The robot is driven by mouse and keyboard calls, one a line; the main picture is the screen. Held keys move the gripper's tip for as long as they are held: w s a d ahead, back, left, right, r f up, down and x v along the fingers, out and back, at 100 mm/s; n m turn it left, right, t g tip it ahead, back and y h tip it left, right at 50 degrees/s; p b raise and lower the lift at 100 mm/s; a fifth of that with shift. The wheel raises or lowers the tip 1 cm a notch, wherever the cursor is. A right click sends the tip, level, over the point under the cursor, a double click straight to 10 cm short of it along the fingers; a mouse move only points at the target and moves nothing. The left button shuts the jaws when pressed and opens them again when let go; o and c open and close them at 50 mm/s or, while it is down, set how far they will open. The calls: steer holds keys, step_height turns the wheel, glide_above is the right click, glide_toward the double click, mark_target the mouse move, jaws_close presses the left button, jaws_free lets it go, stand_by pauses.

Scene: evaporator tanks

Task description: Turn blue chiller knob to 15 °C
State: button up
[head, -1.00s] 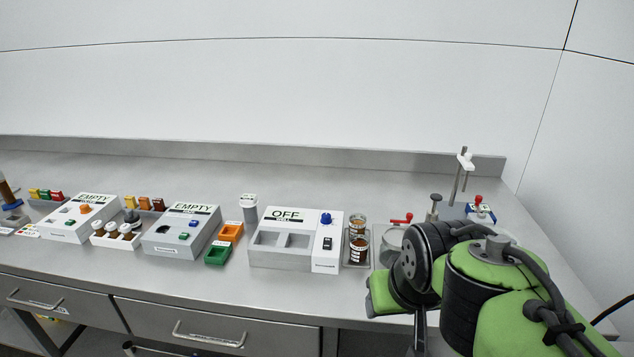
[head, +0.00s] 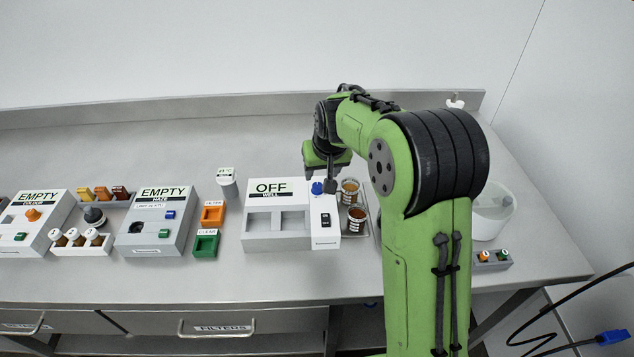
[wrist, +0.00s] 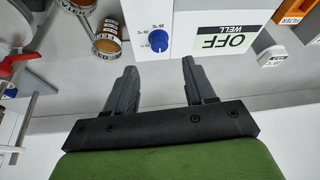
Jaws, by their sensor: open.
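The blue chiller knob (head: 317,187) sits on the upper right part of the white chiller box (head: 262,244), whose display reads OFF with WELL under it. In the wrist view the knob (wrist: 158,40) has small scale marks beside it, too small to read. My gripper (wrist: 160,62) is open and empty. In the head view my gripper (head: 328,182) hangs close by the knob, partly hidden by my arm.
Two brown-filled jars (head: 356,219) stand in a tray right of the box, close to my gripper. A black rocker switch (head: 325,220) is below the knob. Orange (head: 212,214) and green (head: 206,244) bins stand left. A white round vessel (head: 493,212) is at the right.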

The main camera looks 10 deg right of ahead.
mark_target(317, 185)
steer(key=b+x, duration=0.1)
steer(key=x, duration=0.7)
steer(key=shift+r, duration=0.1)
jaws_close()
steer(key=shift+m, duration=0.3)
steer(key=m+h, duration=0.1)
steer(key=m, duration=0.1)
steer(key=m+h, duration=0.1)
steer(key=m, duration=0.1)
steer(key=shift+a+m, duration=0.25)
steer(key=shift+m, duration=0.15)
steer(key=m+g+h+p, duration=0.1)
steer(key=m, duration=0.2)
steer(key=m+g+p, duration=0.1)
steer(key=m, duration=0.2)
steer(key=shift+w+a+h, duration=0.15)
steer(key=shift+h, duration=0.25)
steer(key=shift+m, duration=0.3)
